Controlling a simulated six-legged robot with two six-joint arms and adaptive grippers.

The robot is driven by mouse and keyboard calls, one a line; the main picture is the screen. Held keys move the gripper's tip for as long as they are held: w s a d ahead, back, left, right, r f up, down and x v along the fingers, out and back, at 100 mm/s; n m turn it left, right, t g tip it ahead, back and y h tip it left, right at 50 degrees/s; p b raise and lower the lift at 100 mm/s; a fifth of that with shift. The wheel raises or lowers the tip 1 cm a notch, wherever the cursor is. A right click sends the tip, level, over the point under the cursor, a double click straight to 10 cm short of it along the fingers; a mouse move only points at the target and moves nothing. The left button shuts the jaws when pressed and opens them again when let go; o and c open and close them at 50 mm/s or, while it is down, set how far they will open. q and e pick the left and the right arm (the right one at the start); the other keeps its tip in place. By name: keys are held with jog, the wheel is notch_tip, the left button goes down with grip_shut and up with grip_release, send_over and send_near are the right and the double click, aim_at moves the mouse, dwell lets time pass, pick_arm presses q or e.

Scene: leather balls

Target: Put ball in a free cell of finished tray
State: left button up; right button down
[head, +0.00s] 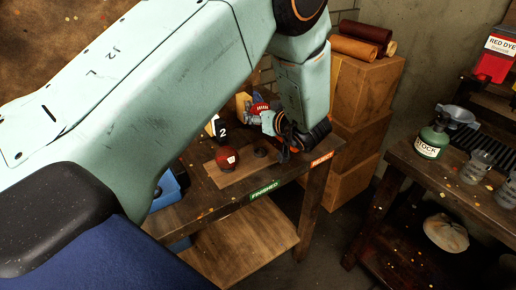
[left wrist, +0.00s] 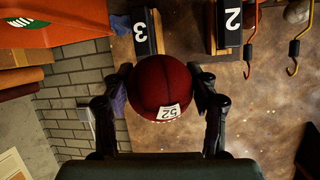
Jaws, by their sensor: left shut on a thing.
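My left gripper (head: 262,112) is shut on a dark red ball (head: 260,107), above the back of the workbench. In the left wrist view the ball (left wrist: 160,88) sits between the two black fingers and bears a white label reading 52. The wooden finished tray (head: 222,180) lies at the bench's front, behind the green FINISHED label (head: 264,190). Another red ball (head: 227,158) sits at the tray's left. A dark round empty cell (head: 260,152) shows to its right. My arm hides part of the bench. My right gripper is not in view.
Number plates 2 (head: 222,130) and 3 (left wrist: 141,32) stand at the back. An orange REJECT label (head: 321,160) marks the bench's right end. Cardboard boxes (head: 365,90) are stacked behind it. A side table (head: 455,180) with a green bottle (head: 432,140) stands right, across a gap.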

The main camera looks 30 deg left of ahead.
pick_arm(q)
jog(key=shift+a+f, duration=0.1)
jog(key=shift+a, duration=0.25)
jog(key=shift+a+f, duration=0.15)
jog(key=shift+f, duration=0.2)
send_over(260, 153)
jog(key=f, duration=0.4)
jog(key=shift+d+f+b, duration=0.2)
jog(key=shift+f+b, duration=0.15)
jog(key=shift+f, duration=0.05)
jog(key=shift+w+a+f, duration=0.1)
jog(key=shift+a+f, duration=0.05)
jog(key=shift+f, duration=0.15)
jog(key=f, duration=0.3)
jog(key=shift+s+a, duration=0.2)
jog(key=shift+s, duration=0.05)
jog(key=shift+d+f, duration=0.15)
jog(key=shift+w+f, duration=0.1)
jog(key=shift+w, duration=0.1)
jog(key=o, duration=0.8)
jog(key=shift+f, duration=0.1)
jog(key=shift+o, duration=2.1)
jog(key=shift+s, duration=0.15)
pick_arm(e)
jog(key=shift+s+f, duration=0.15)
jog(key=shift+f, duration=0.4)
